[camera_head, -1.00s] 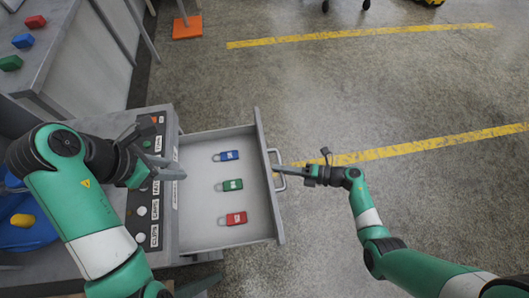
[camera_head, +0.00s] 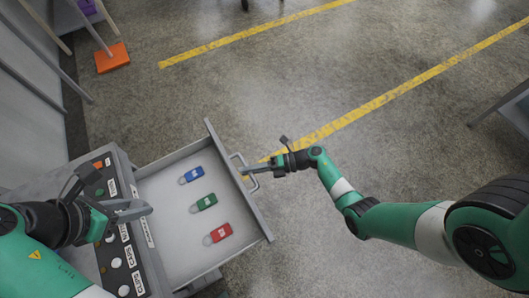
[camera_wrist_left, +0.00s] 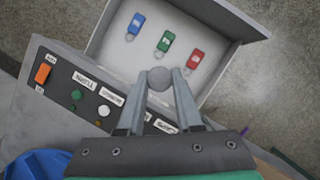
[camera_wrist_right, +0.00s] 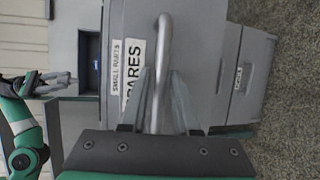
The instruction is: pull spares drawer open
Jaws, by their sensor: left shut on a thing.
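The spares drawer (camera_head: 163,222) is pulled out, with its inside in view. Its front carries a metal bar handle (camera_head: 240,170). The handle also shows upright in the right wrist view (camera_wrist_right: 163,45), beside a label reading SPARES (camera_wrist_right: 132,80). My right gripper (camera_head: 245,172) is at the handle, one finger on each side of the bar. Whether the fingers press on it is unclear.
Blue (camera_head: 191,175), green (camera_head: 204,202) and red (camera_head: 218,233) tags lie in the drawer. A panel (camera_head: 110,205) with buttons and labels adjoins it. An orange block (camera_head: 112,58) is on the floor, upper left. Open floor lies beyond the drawer front.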

